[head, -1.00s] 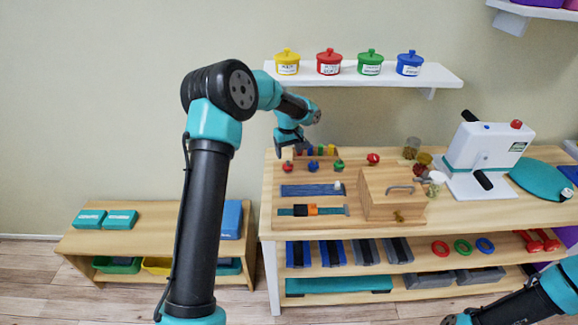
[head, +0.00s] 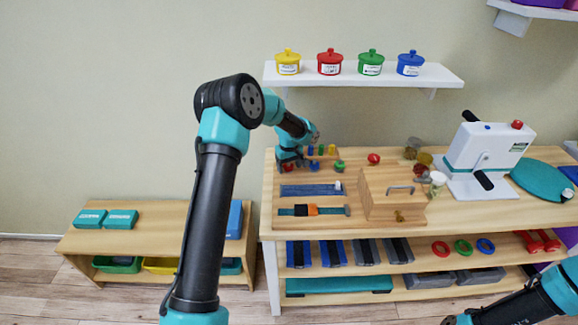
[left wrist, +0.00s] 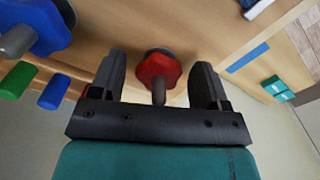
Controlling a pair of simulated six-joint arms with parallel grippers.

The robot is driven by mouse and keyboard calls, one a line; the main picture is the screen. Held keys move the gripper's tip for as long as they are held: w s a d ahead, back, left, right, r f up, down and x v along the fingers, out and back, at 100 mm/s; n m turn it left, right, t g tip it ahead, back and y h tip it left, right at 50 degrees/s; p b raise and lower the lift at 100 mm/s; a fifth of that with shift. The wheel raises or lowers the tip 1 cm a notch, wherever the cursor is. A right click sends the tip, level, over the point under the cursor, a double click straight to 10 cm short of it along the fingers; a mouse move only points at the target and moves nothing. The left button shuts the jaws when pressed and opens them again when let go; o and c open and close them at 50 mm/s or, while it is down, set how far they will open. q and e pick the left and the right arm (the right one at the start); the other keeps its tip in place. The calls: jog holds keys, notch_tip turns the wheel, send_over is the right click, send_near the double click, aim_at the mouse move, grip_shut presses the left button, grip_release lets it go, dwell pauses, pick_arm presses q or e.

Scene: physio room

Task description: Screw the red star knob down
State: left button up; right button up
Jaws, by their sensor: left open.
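The red star knob (left wrist: 158,68) sits between the two open fingers of my left gripper (left wrist: 160,78) in the left wrist view, with a gap on each side. A grey stem (left wrist: 159,94) stands out from the knob's middle. In the head view, the red knob (head: 287,167) shows small at the left of a knob row on the wooden board, just under my left gripper (head: 290,160). My right gripper (head: 456,320) is at the bottom edge, partly cut off; its jaws are unclear.
A blue star knob (left wrist: 38,24) is beside the red one; a green knob (head: 339,167) stands farther right. Coloured pegs (head: 321,150) stand behind the row. A wooden box (head: 392,195) and another red knob (head: 374,158) are to the right.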

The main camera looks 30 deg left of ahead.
pick_arm(q)
jog(key=c, duration=0.9)
jog(key=shift+m, duration=0.5)
jog(key=shift+c, duration=0.2)
jog(key=m, duration=0.5)
jog(key=shift+s+a, duration=0.1)
jog(key=m, duration=0.5)
jog(key=shift+a+m, duration=0.15)
jog(key=shift+m, duration=0.15)
jog(key=m, duration=0.3)
jog(key=shift+r+m, duration=0.1)
jog(key=shift+m, duration=0.2)
jog(key=m, duration=0.3)
jog(key=shift+a+m, duration=0.15)
jog(key=shift+m, duration=0.25)
jog(key=m, duration=0.3)
jog(key=shift+w+a+r+m, duration=0.1)
jog(key=shift+w+m, duration=0.05)
jog(key=shift+m, duration=0.9)
jog(key=shift+w+m, duration=0.1)
jog(key=shift+m, duration=0.95)
